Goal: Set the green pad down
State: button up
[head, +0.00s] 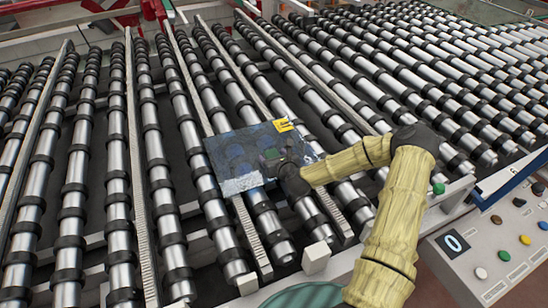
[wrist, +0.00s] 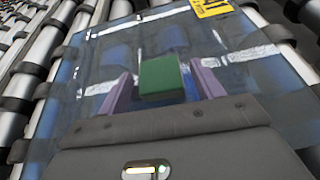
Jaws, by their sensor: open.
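The green pad (wrist: 161,79) is a small block that appears to lie on the glass sheet (wrist: 110,55), between the two purple fingers of my gripper (wrist: 163,84). The fingers are apart, with a gap visible on each side of the pad. In the head view my gripper (head: 283,168) is low over the right part of the bluish glass sheet (head: 228,165), and a bit of the green pad (head: 270,154) shows beside it.
The sheet lies on a wide bed of metal rollers (head: 78,175) with black rings. A yellow label (head: 284,125) is on the sheet's far right corner. A control panel (head: 500,240) with coloured buttons stands at the right. White blocks (head: 316,257) line the near edge.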

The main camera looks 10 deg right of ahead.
jog(key=shift+s, duration=0.35)
jog(key=v, duration=0.9)
jog(key=r+v, duration=0.1)
jog(key=v, duration=0.4)
jog(key=shift+d+r+p, duration=0.1)
jog(key=shift+d+p, duration=0.15)
jog(key=shift+p, duration=0.05)
jog(key=shift+s+d+r+p, duration=0.1)
jog(key=shift+s+d+p, duration=0.05)
jog(key=shift+p, duration=0.75)
jog(key=p, duration=0.2)
jog(key=shift+s+d+r+p, duration=0.1)
jog(key=shift+s+p, duration=0.05)
jog(key=shift+p, duration=0.25)
jog(key=p, duration=0.2)
jog(key=shift+s+r+p, duration=0.1)
jog(key=shift+s+p, duration=0.2)
jog(key=shift+p, duration=0.05)
jog(key=s+p, duration=0.1)
jog(key=p, duration=0.2)
